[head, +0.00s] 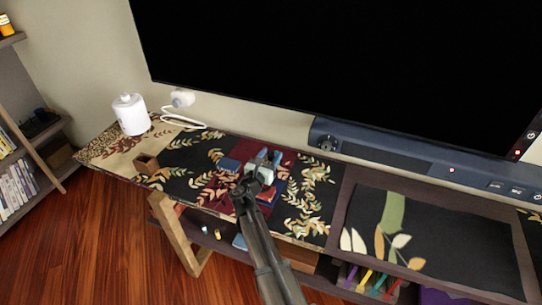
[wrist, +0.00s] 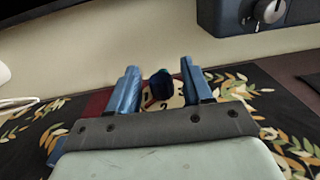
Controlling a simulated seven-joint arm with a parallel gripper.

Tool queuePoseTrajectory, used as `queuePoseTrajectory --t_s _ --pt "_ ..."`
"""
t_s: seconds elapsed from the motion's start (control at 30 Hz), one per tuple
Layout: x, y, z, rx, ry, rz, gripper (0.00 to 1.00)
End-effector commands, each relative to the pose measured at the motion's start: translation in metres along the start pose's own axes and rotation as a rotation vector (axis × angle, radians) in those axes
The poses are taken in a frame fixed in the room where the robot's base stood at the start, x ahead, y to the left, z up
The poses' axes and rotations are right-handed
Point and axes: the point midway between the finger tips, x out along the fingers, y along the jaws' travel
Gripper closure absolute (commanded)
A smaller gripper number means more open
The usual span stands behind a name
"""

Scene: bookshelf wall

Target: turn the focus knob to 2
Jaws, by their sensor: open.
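A dark blue knob (wrist: 161,84) stands between and beyond my gripper's fingers in the wrist view. A pale dial plate (wrist: 175,101) with dark numerals lies around its base; one looks like a 2. The rest of the dial is hidden behind the gripper, so the knob's pointing cannot be read. My gripper (wrist: 158,68) is open, with one blue finger on each side of the knob in the picture; I cannot tell whether either touches it. In the head view my gripper (head: 264,160) is over the patterned shelf top and hides the knob.
The patterned shelf top (head: 312,205) carries a blue box (head: 228,165), a small brown box (head: 146,163) and a white canister (head: 131,114). A soundbar (head: 385,157) with a round silver knob (wrist: 269,10) stands behind to the right, below a large black screen (head: 340,60).

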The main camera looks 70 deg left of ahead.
Motion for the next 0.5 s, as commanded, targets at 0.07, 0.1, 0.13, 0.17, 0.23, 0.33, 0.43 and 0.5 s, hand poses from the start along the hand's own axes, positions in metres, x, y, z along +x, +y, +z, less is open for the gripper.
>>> queuePoseTrajectory --t_s 0.07,0.1,0.13,0.17,0.23,0.33,0.43,0.5 --pt "0.0048 0.0003 -0.0001 0.0 0.0 0.0 0.5" --pt "0.006 0.0002 -0.0001 0.0 0.0 0.0 0.5" --pt "0.0066 0.0002 -0.0001 0.0 0.0 0.0 0.5" --pt "0.0069 0.0 -0.0001 0.0 0.0 0.0 0.5" --pt "0.0074 -0.0001 0.0 0.0 0.0 0.0 0.5" --pt "0.0072 -0.0002 0.0 0.0 0.0 0.001 0.5" --pt "0.0071 -0.0002 0.0 0.0 0.0 0.0 0.51" --pt "0.0071 -0.0002 -0.0001 0.0 0.0 0.0 0.58"
